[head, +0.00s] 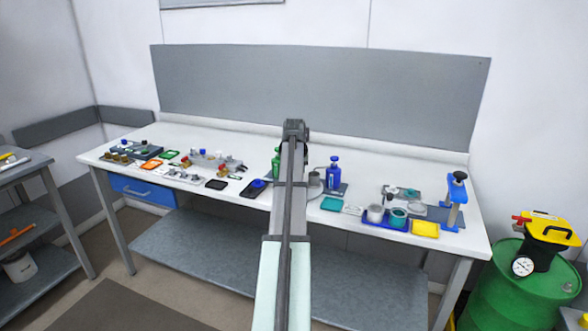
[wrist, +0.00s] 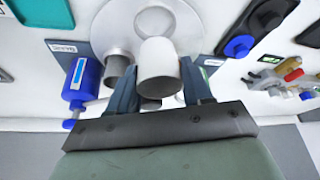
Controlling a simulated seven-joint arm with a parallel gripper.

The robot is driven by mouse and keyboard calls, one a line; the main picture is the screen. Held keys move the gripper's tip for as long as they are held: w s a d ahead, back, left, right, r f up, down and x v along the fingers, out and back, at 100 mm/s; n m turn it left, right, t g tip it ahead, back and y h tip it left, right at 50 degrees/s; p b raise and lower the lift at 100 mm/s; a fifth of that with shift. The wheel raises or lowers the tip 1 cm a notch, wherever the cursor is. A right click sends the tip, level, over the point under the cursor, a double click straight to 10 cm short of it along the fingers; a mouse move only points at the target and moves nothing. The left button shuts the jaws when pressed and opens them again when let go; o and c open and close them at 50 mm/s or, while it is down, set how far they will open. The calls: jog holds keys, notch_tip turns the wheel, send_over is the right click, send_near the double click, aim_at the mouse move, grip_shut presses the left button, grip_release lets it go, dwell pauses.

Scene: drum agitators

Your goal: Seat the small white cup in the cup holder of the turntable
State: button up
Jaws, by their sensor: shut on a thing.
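The small white cup (wrist: 158,58) is between the two fingers of my gripper (wrist: 158,70) in the wrist view, and the gripper is shut on it. The turntable (wrist: 112,28), a pale round disc, lies just beyond the cup. A light round ring (wrist: 153,14) on the disc looks like the cup holder. The cup overlaps it in this view, so I cannot tell whether they touch. In the head view my arm covers the gripper and most of the turntable (head: 315,181).
A blue bottle (wrist: 82,82) and a dark grey cylinder (wrist: 117,66) stand close beside the cup. A dark plate with round blue and black parts (wrist: 240,45) is on the other side. In the head view, a blue tray (head: 362,222) with cups is at right.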

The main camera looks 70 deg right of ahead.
jog(key=shift+f, duration=2.25)
jog(key=shift+f, duration=0.4)
dwell(0.5)
jog(key=o, duration=1.1)
jog(key=o, duration=0.3)
jog(key=shift+r, duration=0.3)
jog(key=shift+r, duration=1)
jog(key=shift+r, duration=0.15)
